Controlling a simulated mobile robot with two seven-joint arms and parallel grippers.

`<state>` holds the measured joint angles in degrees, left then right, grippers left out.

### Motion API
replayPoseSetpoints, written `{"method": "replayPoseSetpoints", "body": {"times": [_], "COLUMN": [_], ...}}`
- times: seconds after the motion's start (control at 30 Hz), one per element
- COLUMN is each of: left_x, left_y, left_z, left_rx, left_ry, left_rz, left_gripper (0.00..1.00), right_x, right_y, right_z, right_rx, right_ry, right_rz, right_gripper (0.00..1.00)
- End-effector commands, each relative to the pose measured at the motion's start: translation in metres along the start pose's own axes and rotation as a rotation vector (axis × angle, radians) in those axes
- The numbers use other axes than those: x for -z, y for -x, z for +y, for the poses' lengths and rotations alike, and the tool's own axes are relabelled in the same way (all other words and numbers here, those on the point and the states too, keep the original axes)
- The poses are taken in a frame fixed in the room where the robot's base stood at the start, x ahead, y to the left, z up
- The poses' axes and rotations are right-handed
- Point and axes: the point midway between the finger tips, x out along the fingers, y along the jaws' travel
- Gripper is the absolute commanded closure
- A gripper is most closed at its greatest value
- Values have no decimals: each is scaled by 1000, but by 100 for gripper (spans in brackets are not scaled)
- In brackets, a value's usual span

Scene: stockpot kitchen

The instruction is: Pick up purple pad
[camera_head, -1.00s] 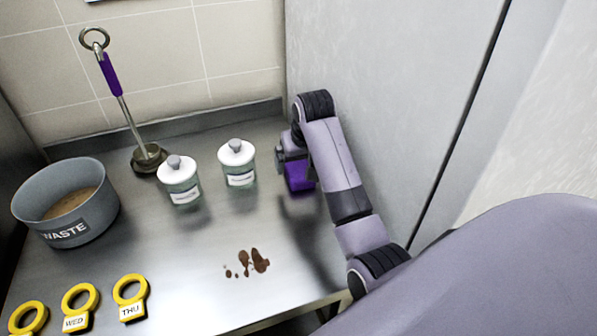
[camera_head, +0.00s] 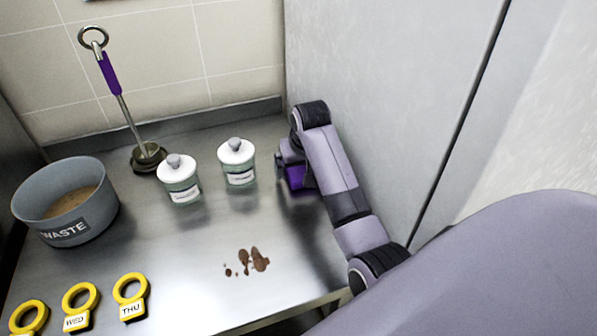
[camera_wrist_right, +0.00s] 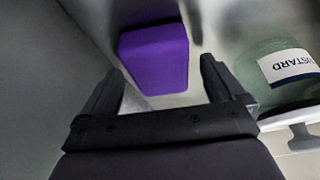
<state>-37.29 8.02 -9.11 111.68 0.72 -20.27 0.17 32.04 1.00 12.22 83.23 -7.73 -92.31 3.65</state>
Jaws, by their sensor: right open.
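The purple pad (camera_head: 296,177) lies on the steel counter at the right, close to the grey wall panel. My right gripper (camera_head: 287,160) is above it and hides part of it in the head view. In the right wrist view the purple pad (camera_wrist_right: 154,56) shows as a rounded block just beyond the fingertips, roughly between their lines. My right gripper (camera_wrist_right: 162,75) is open there, with nothing between its fingers. My left gripper is not in view.
Two lidded jars (camera_head: 180,181) (camera_head: 238,163) stand left of the pad; one label shows in the right wrist view (camera_wrist_right: 290,66). A WASTE pot (camera_head: 66,203), a purple-handled tool (camera_head: 112,80), yellow ring tags (camera_head: 131,297) and brown spills (camera_head: 254,260) are farther left.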

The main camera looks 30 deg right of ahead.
Motion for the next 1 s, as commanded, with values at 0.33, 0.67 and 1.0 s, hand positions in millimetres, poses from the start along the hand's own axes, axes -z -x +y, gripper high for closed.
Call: {"method": "replayPoseSetpoints", "body": {"times": [0.33, 0.67, 1.0], "left_x": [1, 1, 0], "left_y": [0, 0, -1], "left_z": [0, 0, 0], "left_rx": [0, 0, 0], "left_ry": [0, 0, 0], "left_rz": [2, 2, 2], "left_gripper": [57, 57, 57], "right_x": [0, 0, 9], "right_y": [0, 0, 19], "right_z": [0, 0, 0], "right_rx": [0, 0, 1], "right_ry": [0, 0, 0], "right_rz": [1, 0, 5], "right_gripper": [27, 64, 64]}}
